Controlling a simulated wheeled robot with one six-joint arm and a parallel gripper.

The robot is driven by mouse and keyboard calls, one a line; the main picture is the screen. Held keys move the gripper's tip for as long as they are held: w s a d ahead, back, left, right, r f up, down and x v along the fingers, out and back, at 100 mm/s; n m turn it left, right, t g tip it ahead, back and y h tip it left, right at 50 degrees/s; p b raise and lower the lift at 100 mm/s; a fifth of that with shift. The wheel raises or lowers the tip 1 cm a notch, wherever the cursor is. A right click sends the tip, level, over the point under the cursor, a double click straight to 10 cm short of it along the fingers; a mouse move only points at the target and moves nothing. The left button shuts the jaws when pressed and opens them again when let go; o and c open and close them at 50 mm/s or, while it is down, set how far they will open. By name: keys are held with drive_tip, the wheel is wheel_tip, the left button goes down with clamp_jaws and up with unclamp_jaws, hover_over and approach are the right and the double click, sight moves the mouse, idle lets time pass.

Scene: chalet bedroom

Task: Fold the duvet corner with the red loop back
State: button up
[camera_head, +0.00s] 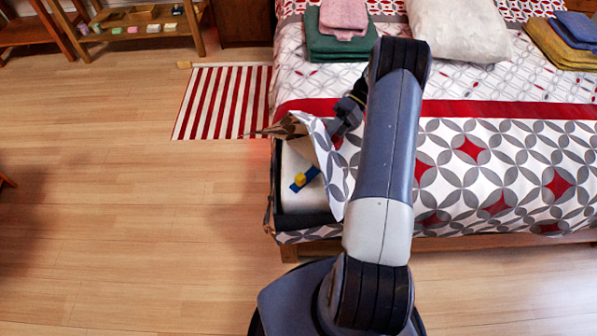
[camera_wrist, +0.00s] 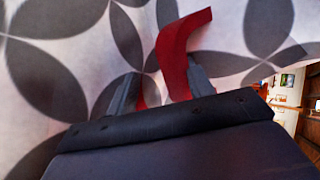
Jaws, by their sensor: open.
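The patterned duvet (camera_head: 480,165) covers the bed. Its near left corner is turned up and back, with a raised flap (camera_head: 335,180) beside my arm and a brownish tip (camera_head: 287,128) at its left. The bare white mattress (camera_head: 298,165) shows beneath. My gripper (camera_head: 338,122) is at the flap, partly hidden by my arm. In the wrist view the red loop (camera_wrist: 178,50) stands out from the patterned cloth near my gripper (camera_wrist: 163,85), close to its right finger. The fingers are apart. I cannot tell whether the loop touches a finger.
A small blue and yellow object (camera_head: 302,179) lies on the uncovered mattress. Folded green and pink towels (camera_head: 340,38), a white pillow (camera_head: 458,28) and yellow and blue towels (camera_head: 565,42) lie farther back. A striped rug (camera_head: 222,100) lies left of the bed. The floor at left is mostly clear.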

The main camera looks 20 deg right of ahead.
drive_tip(key=s+d, duration=0.1)
drive_tip(key=d, duration=0.1)
drive_tip(key=s+d, duration=0.1)
drive_tip(key=d, duration=0.1)
drive_tip(key=shift+s+d+f+b, duration=0.1)
drive_tip(key=shift+s+f+b, duration=0.1)
drive_tip(key=shift+b, duration=0.15)
drive_tip(key=s+d, duration=0.2)
drive_tip(key=d, duration=0.2)
drive_tip(key=s+d, duration=0.3)
drive_tip(key=d, duration=0.1)
drive_tip(key=s+d, duration=0.2)
drive_tip(key=d, duration=0.2)
drive_tip(key=shift+s+d+r+b, duration=0.1)
drive_tip(key=shift+s+b, duration=0.1)
drive_tip(key=shift+b, duration=0.1)
drive_tip(key=w+a, duration=0.2)
drive_tip(key=a, duration=0.1)
drive_tip(key=w+a, duration=0.2)
drive_tip(key=a, duration=0.2)
drive_tip(key=w+a, duration=0.2)
drive_tip(key=a, duration=0.2)
drive_tip(key=shift+w+a+p, duration=0.15)
drive_tip(key=shift+w+p, duration=0.15)
